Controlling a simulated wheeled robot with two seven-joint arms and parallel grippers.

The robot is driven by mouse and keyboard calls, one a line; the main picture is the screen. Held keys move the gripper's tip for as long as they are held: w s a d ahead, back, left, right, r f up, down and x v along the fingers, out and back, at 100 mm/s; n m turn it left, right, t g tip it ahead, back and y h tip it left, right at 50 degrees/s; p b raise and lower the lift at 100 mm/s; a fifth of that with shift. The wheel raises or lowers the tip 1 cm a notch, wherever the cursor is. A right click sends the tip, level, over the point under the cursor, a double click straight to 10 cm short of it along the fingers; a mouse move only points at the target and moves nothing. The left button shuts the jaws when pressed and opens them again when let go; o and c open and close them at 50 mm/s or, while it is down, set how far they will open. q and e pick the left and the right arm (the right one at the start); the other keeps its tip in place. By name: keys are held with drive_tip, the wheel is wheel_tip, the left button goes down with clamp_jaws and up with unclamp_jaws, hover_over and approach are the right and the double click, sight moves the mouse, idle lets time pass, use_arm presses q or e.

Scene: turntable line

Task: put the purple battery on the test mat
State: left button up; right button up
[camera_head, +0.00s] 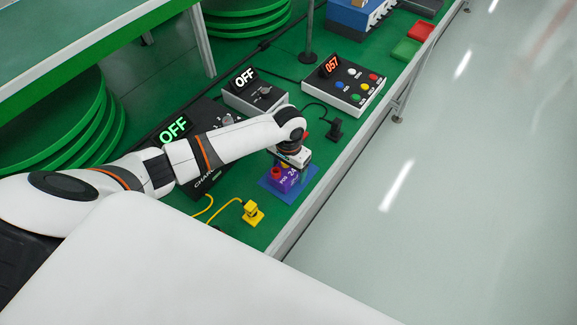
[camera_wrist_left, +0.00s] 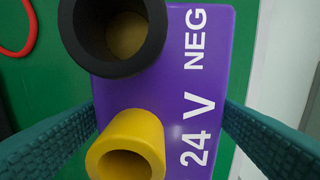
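The purple battery (camera_head: 288,181) stands at the blue test mat (camera_head: 270,188), partly hidden under my left gripper (camera_head: 291,157). Blue mat shows around its lower part in the head view; I cannot tell whether it rests on the mat or is just above it. In the left wrist view the battery (camera_wrist_left: 200,60) shows its top with "24 V NEG", a black terminal (camera_wrist_left: 95,40) and a yellow terminal (camera_wrist_left: 130,145). The teal fingers (camera_wrist_left: 160,112) meet both its sides, so the gripper looks shut on it. My right gripper is not in view.
A yellow plug (camera_head: 252,213) with its cable lies just below the mat. A black plug (camera_head: 335,129) and a tester with coloured buttons (camera_head: 353,92) stand farther up the green bench. Boxes reading OFF (camera_head: 254,92) are behind my arm. The bench edge is close at right.

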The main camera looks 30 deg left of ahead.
use_arm(q)
wheel_tip(320, 180, up, 12)
drive_tip(key=shift+f, duration=0.15)
drive_tip(key=shift+r, duration=0.3)
idle(0.7)
